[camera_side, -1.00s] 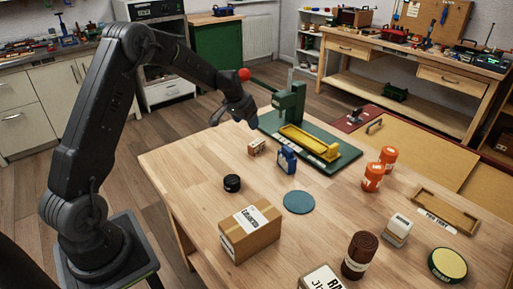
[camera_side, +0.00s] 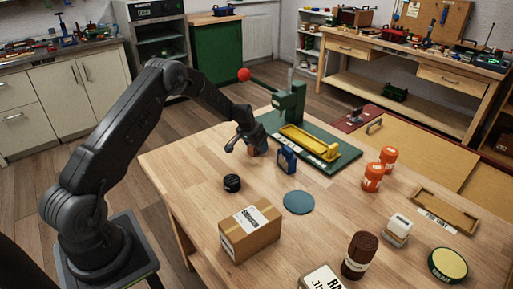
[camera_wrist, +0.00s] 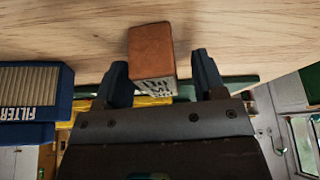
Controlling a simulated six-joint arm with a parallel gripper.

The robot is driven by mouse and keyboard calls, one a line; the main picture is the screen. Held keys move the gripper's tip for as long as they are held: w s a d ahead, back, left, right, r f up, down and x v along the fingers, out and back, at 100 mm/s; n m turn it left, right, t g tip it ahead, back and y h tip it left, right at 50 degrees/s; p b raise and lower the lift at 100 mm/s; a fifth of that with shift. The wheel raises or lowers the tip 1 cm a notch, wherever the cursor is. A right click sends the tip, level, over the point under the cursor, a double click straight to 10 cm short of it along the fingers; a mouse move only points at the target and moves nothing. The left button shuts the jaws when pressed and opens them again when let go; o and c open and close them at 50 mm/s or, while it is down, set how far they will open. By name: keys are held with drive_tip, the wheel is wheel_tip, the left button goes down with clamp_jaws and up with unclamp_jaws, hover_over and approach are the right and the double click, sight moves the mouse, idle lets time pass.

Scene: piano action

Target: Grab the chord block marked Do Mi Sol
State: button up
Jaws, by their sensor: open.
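The chord block (camera_wrist: 151,52) is a small reddish-brown block on the wooden table. My gripper (camera_wrist: 162,75) is open, with one dark finger on each side of the block and a gap showing beside each. In the side view my gripper (camera_side: 243,148) is low over the block, which is mostly hidden behind the fingers.
A blue box marked FILTER (camera_wrist: 32,88) stands close beside my gripper; it also shows in the side view (camera_side: 287,159). A green press with a yellow tray (camera_side: 308,142) stands behind. A black puck (camera_side: 232,183) and a cardboard box (camera_side: 250,232) are nearer the camera.

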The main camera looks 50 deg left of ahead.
drive_tip(key=shift+w+f, duration=0.1)
drive_tip(key=shift+f, duration=0.05)
drive_tip(key=c, duration=1)
